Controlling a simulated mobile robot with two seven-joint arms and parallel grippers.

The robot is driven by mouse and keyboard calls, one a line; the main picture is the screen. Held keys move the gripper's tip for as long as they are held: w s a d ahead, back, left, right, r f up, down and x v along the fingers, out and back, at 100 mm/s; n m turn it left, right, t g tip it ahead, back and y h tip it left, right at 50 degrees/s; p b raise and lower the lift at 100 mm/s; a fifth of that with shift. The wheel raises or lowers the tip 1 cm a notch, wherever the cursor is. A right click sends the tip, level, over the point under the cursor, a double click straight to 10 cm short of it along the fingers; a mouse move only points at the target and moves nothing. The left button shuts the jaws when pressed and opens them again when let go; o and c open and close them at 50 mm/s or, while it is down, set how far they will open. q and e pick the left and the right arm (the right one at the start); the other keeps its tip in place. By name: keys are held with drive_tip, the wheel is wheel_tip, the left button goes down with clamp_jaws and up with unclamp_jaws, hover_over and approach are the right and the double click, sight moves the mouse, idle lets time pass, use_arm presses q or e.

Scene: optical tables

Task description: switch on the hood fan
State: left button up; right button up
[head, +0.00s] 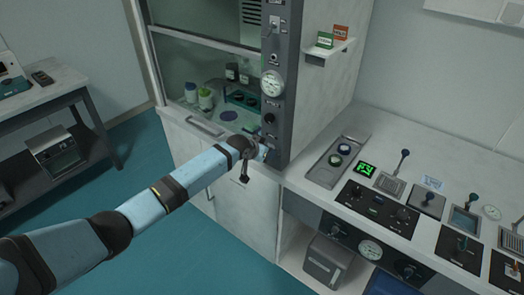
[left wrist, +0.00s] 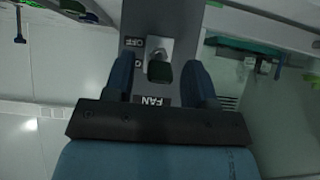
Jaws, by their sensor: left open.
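The hood fan switch (left wrist: 159,70) shows in the left wrist view as a small lever with a dark green tip on a grey panel. A FAN label (left wrist: 153,101) and an OFF label (left wrist: 134,42) are beside it. My left gripper (left wrist: 163,75) is open, with one dark finger on each side of the lever. I cannot tell whether either finger touches it. In the head view my left gripper (head: 262,151) is at the lower part of the hood's grey control post (head: 283,125), and the arm end hides the switch there. My right gripper is not in view.
The post also carries a round gauge (head: 272,83) and an upper toggle (head: 273,24). Bottles (head: 206,98) stand inside the fume hood. A bench with control panels (head: 376,207) is at the right. A side table (head: 45,95) stands at the left, with open floor between.

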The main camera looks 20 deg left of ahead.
use_arm(q)
drive_tip(key=v, duration=1.3)
drive_tip(key=shift+s+r+b, duration=0.3)
drive_tip(key=shift+b, duration=0.05)
drive_tip(key=shift+a, duration=0.1)
drive_tip(key=s+d+f+h, duration=0.1)
drive_tip(key=s+d+f, duration=0.4)
drive_tip(key=s+f, duration=0.3)
drive_tip(key=s+f+p, duration=0.1)
drive_tip(key=s+f, duration=0.2)
drive_tip(key=s, duration=0.6)
drive_tip(key=s+d+f+y+p, duration=0.1)
drive_tip(key=s+f, duration=0.2)
drive_tip(key=s, duration=0.7)
drive_tip(key=s+d+f+n+t, duration=0.1)
drive_tip(key=s+f, duration=0.3)
drive_tip(key=s, duration=0.5)
drive_tip(key=shift+s+p, duration=0.25)
drive_tip(key=shift+p, duration=0.15)
